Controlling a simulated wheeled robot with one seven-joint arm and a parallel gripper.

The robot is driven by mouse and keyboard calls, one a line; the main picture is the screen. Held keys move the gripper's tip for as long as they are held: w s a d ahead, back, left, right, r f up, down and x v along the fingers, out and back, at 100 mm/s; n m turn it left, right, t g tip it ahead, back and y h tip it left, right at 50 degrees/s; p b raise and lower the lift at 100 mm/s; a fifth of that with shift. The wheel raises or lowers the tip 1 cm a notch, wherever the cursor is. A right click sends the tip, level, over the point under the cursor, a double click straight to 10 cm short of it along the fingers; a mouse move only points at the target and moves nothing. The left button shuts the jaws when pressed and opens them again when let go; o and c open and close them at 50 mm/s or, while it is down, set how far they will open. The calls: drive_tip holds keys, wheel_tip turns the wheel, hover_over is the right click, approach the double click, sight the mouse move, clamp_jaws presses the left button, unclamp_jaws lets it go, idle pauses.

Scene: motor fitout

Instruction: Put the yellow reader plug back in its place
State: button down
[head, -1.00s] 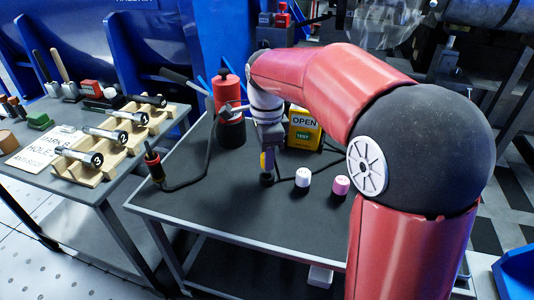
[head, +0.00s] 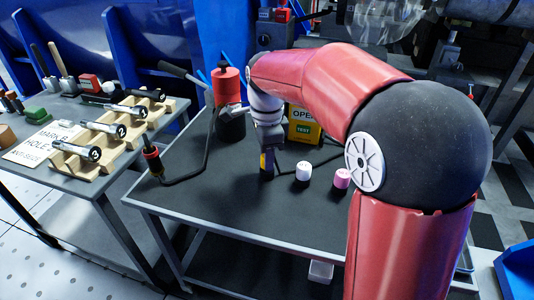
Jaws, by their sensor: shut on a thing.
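My gripper (head: 267,167) points down over the dark table (head: 230,218), in front of the yellow reader box (head: 303,126). It is shut on a small piece with a yellow side, which I take to be the yellow reader plug (head: 263,160). The fingers and shadow hide most of the plug, and I cannot tell whether its lower end touches the table. The reader box carries the words OPEN and TEST, and my arm covers its upper left part. A dark cable runs over the table between the box and the gripper area. The plug's seat cannot be made out.
A white cap (head: 303,171) and a pink cap (head: 342,179) stand right of my gripper. A red and black hand pump (head: 229,105) stands behind left, its hose ending at a red coupling (head: 152,161). Tools lie on wooden racks (head: 105,140) at left. The table's front is clear.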

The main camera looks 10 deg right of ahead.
drive_tip(key=shift+f, duration=0.4)
drive_tip(key=c, duration=1)
unclamp_jaws()
drive_tip(key=shift+c, duration=0.2)
wheel_tip(320, 180, up, 8)
drive_tip(key=shift+f+p, duration=0.1)
drive_tip(key=shift+p, duration=0.25)
